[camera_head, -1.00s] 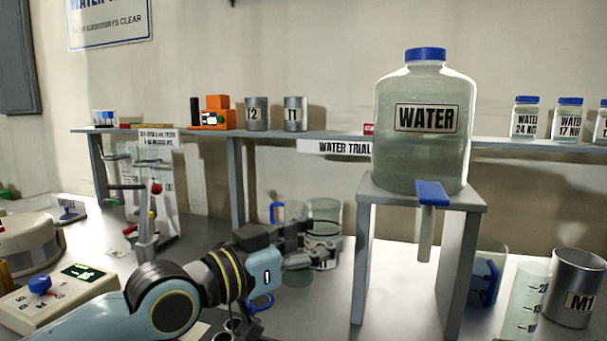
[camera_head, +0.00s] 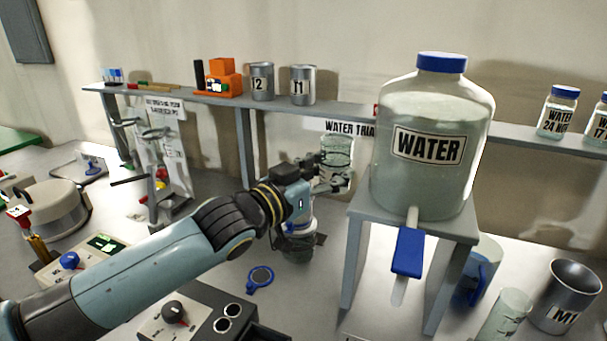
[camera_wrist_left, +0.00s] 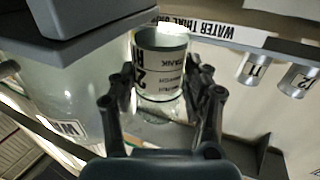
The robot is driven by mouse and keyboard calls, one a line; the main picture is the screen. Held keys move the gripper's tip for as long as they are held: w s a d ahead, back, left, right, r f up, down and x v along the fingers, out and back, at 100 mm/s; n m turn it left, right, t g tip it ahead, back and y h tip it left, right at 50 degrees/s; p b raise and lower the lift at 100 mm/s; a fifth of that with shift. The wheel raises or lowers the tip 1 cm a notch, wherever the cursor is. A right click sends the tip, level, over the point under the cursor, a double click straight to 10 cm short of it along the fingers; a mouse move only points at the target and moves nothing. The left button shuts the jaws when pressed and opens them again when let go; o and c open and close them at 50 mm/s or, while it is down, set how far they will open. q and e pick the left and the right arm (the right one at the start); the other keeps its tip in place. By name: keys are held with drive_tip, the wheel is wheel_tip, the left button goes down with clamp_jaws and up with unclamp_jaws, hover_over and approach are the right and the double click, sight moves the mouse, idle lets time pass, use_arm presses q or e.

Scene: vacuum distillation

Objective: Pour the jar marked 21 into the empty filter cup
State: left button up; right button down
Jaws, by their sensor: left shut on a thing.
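My left gripper (camera_head: 325,180) is shut on a clear glass jar (camera_head: 337,151) and holds it upright above the bench, left of the water stand. In the left wrist view the jar (camera_wrist_left: 160,68) sits between the two fingers; its label starts with a 2, and the rest is partly turned away. My right gripper is not in view.
A large water jug (camera_head: 432,180) stands on a grey stand (camera_head: 352,245) with a blue tap (camera_head: 407,252) facing out. A wall shelf (camera_head: 340,125) holds tins T2 (camera_head: 262,82) and T1 (camera_head: 303,85). Metal cup M1 (camera_head: 567,298) is at right. A blue ring (camera_head: 260,278) lies in front.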

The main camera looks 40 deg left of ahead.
use_arm(q)
drive_tip(key=shift+w+r, duration=0.1)
drive_tip(key=shift+f, duration=0.2)
wheel_tip(320, 180, down, 12)
drive_tip(key=f+n+b, duration=0.1)
drive_tip(key=n+b, duration=0.1)
drive_tip(key=b, duration=1)
drive_tip(key=a+r+n+g+p, duration=0.1)
drive_tip(key=a+r+n+p, duration=0.2)
drive_tip(key=r+n+p, duration=0.2)
wheel_tip(320, 180, up, 2)
drive_tip(key=shift+w+a+r+n, duration=0.2)
drive_tip(key=shift+w+a+n, duration=0.15)
drive_tip(key=shift+n, duration=0.25)
drive_tip(key=shift+a+r+h, duration=0.1)
drive_tip(key=shift+h, duration=0.3)
